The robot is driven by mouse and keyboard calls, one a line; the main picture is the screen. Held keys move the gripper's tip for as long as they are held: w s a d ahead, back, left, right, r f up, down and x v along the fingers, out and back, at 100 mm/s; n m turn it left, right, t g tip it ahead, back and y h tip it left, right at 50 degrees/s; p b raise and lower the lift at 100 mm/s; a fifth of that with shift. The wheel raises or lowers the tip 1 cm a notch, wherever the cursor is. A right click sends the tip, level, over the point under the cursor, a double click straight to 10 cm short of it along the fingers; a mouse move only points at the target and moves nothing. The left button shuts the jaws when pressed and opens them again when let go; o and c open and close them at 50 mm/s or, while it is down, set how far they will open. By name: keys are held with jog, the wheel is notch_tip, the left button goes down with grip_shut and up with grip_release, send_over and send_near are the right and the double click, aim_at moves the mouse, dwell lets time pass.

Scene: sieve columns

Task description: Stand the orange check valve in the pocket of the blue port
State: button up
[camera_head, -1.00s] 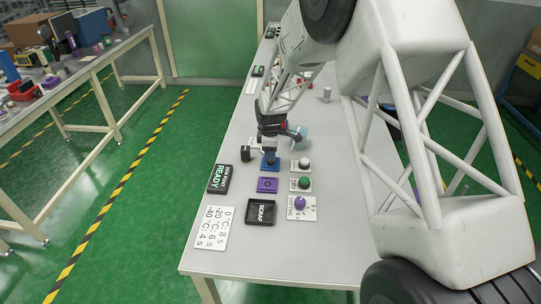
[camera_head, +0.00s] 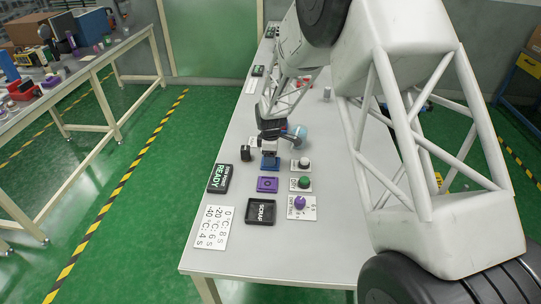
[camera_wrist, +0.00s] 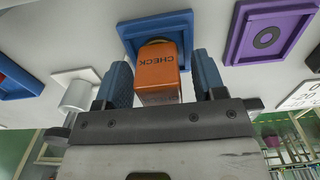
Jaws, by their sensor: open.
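The orange check valve (camera_wrist: 158,74), marked CHECK, stands at the pocket of the blue port (camera_wrist: 128,29) in the wrist view. Its far end meets the port's middle, and a dark rounded edge shows there; how deep it sits is hidden. My gripper (camera_wrist: 162,72) is open, with one blue finger on each side of the valve. A gap shows at the right finger; the left one looks close to the valve.
A purple port (camera_head: 267,185) lies in front of the blue one, with a black SCRAP tray (camera_head: 261,212) nearer. Knob plates (camera_head: 301,184) stand to the right. A READY tray (camera_head: 220,178) is at the left. Another blue port (camera_wrist: 14,82) shows at the wrist view's left.

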notch_tip(320, 180, up, 12)
jog(key=shift+r, duration=0.15)
dwell(0.7)
dwell(0.7)
jog(key=s+d+r+m+t, duration=0.1)
jog(key=s+d+r+m, duration=0.8)
jog(key=s+d+r, duration=0.95)
jog(key=s+d+m, duration=0.2)
jog(key=s+m, duration=0.1)
jog(key=s, duration=0.6)
jog(key=s+d+m+t, duration=0.1)
jog(key=s+d+m, duration=0.2)
jog(key=s, duration=0.6)
jog(key=s+d+m, duration=0.3)
jog(key=s, duration=0.7)
jog(key=shift+t, duration=0.3)
